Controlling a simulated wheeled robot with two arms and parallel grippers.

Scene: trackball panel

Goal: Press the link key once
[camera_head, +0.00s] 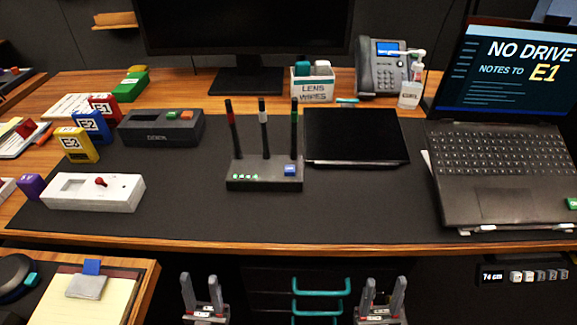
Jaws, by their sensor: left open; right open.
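A black router-like box (264,183) with three upright antennas stands on the dark desk mat, near the middle of the view. Small green lights show at the box's front left. My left gripper (199,281) is open and empty, below the desk's front edge. My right gripper (384,285) is open and empty, also below that edge, further right. Neither touches anything.
A closed black laptop or panel (355,136) lies right of the box. An open laptop (500,160) stands at the right. A dock (160,128) and a white switch panel (93,192) are at the left. The mat (340,212) in front of the box is clear.

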